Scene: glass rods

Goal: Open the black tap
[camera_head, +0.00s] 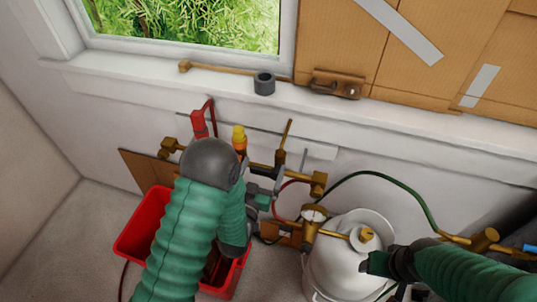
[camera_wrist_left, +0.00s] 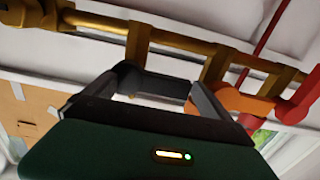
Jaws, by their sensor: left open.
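A brass pipe (camera_head: 258,168) runs along the wall under the window sill. In the left wrist view, the open fingers (camera_wrist_left: 165,85) face the brass pipe (camera_wrist_left: 180,40), with the orange tap (camera_wrist_left: 240,103) near the right finger. My right gripper (camera_head: 376,262) is by the white tank; its jaws are unclear.
A red crate (camera_head: 131,240) stands below my left arm. The white tank (camera_head: 338,272) with brass fittings (camera_head: 340,235) stands on the right, with a green hose (camera_head: 402,181) above it.

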